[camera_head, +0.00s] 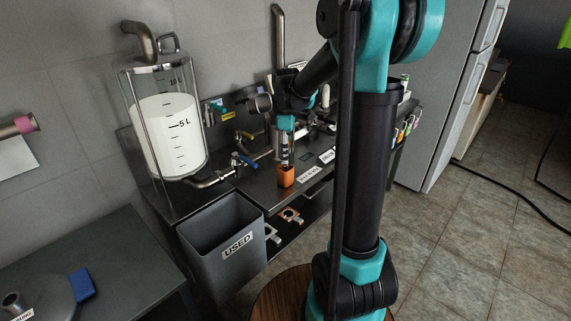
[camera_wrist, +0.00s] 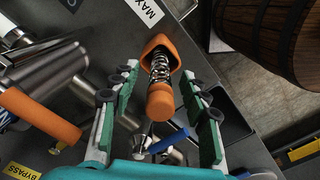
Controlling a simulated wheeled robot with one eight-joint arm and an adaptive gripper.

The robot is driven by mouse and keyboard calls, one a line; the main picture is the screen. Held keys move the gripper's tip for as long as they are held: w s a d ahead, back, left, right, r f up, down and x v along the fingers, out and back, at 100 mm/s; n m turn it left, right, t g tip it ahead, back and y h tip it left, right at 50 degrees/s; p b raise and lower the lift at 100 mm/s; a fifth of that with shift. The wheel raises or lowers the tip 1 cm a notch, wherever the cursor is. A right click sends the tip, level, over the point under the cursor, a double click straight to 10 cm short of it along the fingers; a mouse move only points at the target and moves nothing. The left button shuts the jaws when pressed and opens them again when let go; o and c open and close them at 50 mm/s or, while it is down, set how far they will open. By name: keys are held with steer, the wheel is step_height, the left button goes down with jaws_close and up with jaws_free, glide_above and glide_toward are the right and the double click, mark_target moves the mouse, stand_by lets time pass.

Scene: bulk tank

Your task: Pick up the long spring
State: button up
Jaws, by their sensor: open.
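A metal coil spring (camera_wrist: 160,72) with an orange cap (camera_wrist: 160,104) on its near end stands in an orange holder (camera_wrist: 152,43) in the wrist view. I take it to be the long spring. The same orange holder (camera_head: 286,177) stands on the dark bench in the head view. My gripper (camera_wrist: 162,82) is open, with one finger on each side of the spring and cap, and gaps show on both sides. In the head view my gripper (camera_head: 285,138) is above the orange holder and mostly hides the spring.
A clear tank (camera_head: 168,130) of white liquid stands at the bench's left end. A grey bin (camera_head: 222,245) marked USED hangs at the front. Pipes and a blue-handled valve (camera_head: 240,160) lie left of the holder. A wooden barrel (camera_wrist: 285,35) is close at the right in the wrist view.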

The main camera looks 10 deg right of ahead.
steer(key=shift+f, duration=0.4)
steer(key=shift+c, duration=0.2)
jaws_close()
steer(key=shift+r, duration=0.15)
